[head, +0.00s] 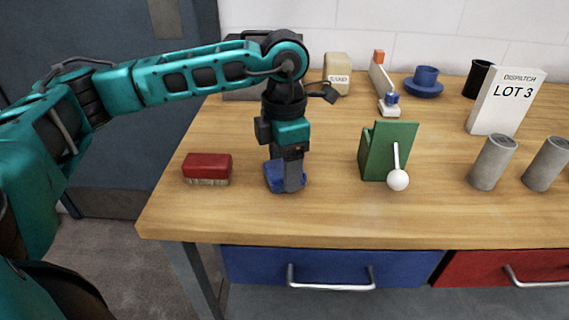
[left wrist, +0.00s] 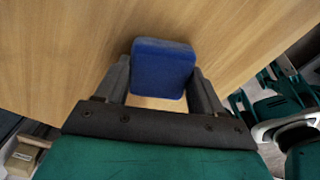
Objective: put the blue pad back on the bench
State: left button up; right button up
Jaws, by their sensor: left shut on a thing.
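The blue pad (head: 271,178) is between the fingers of my left gripper (head: 287,184), at the left part of the wooden bench (head: 330,217). The left wrist view shows the blue pad (left wrist: 162,68) squarely between the two grey fingers of the left gripper (left wrist: 163,88), which is shut on it. The gripper points down. The pad is at or just above the bench top; I cannot tell whether it touches. The fingers hide part of the pad in the head view. My right gripper is in neither view.
A red brush-like block (head: 207,168) lies left of the pad. A green stand with a white-knobbed lever (head: 388,152) is to the right. Two grey cylinders (head: 493,162) and a LOT 3 sign (head: 505,103) stand farther right. The bench front around the pad is clear.

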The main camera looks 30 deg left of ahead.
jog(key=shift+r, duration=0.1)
pick_arm(q)
jog(key=shift+f, duration=0.1)
jog(key=o, duration=1)
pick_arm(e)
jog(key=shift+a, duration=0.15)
pick_arm(q)
jog(key=shift+r, duration=0.3)
notch_tip(320, 180, up, 12)
jog(key=p, duration=0.1)
jog(key=shift+p, duration=0.3)
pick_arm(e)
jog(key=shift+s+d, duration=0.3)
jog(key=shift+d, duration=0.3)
